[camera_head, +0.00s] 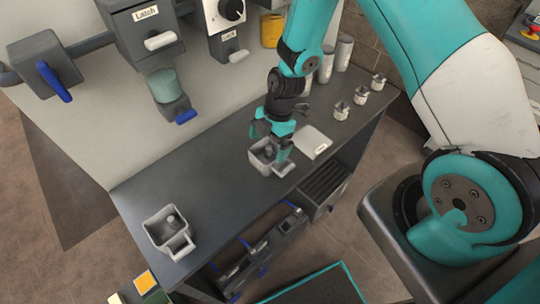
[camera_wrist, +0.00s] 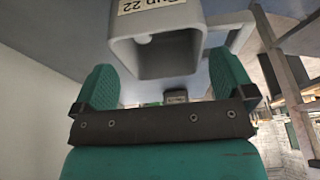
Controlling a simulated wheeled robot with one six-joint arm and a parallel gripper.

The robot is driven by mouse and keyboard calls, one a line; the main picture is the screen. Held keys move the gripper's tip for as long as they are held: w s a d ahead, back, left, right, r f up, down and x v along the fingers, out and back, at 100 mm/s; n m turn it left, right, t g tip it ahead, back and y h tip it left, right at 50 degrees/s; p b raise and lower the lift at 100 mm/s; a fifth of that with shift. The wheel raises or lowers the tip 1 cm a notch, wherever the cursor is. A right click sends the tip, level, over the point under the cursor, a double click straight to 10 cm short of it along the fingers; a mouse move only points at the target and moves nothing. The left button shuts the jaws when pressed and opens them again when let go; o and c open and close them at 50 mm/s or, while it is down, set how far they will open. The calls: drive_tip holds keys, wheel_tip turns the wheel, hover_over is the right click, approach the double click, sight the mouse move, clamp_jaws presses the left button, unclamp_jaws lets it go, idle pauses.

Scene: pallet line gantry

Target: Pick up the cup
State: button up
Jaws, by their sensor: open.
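A grey square cup (camera_head: 259,164) with a side handle stands on the dark counter under my gripper (camera_head: 277,142). In the wrist view, a cup (camera_wrist: 181,20) marked "Cup 22" shows its open mouth between the two teal fingers of my gripper (camera_wrist: 166,86). Part of the cup is hidden behind the fingers in the head view. A second grey square cup (camera_head: 157,238) with a handle stands at the counter's near left end.
The counter (camera_head: 215,183) is bare between the two cups. A white flat-topped box (camera_head: 311,141) is close to the right of my gripper. Several small metal pieces (camera_head: 341,111) stand farther right. Dispensers with blue levers (camera_head: 168,88) hang on the wall behind.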

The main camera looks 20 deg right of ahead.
sight(266, 162)
drive_tip(key=shift+p+x, duration=0.8)
drive_tip(key=shift+x, duration=1.4)
drive_tip(key=shift+d, duration=0.1)
drive_tip(key=c, duration=0.7)
drive_tip(key=shift+c, duration=0.2)
wheel_tip(266, 162, up, 20)
drive_tip(key=b, duration=0.4)
drive_tip(key=w+d+f+m+t+h, duration=0.35)
drive_tip(key=d+f+m, duration=0.65)
drive_tip(key=m, duration=1.1)
drive_tip(key=shift+m+t, duration=0.3)
drive_tip(key=shift+t, duration=0.15)
drive_tip(key=s+f, duration=0.2)
drive_tip(key=f, duration=0.1)
drive_tip(key=s+f, duration=0.2)
drive_tip(key=shift+s+d+f, duration=0.1)
drive_tip(key=shift+d+f, duration=0.05)
drive_tip(key=shift+d, duration=0.15)
